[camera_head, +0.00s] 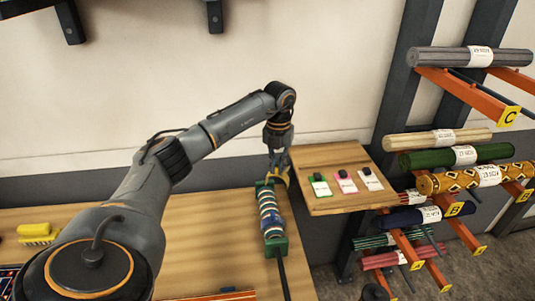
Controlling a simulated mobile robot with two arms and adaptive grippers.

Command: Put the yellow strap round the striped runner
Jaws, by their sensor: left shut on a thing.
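The striped runner (269,215) is a roll with blue, beige and brownish bands. It lies in a green cradle (276,246) on the wooden bench, pointing away from me. My left gripper (279,172) comes down over the roll's far end and is shut on the yellow strap (285,180), a small yellow band at its fingertips. The strap is at the far end of the roll, partly hidden by the fingers. I cannot tell whether it is around the roll or just beyond it. My right gripper is out of view.
A yellow brush (36,232) lies on the bench's left. A dark rod extends from the cradle's near end.

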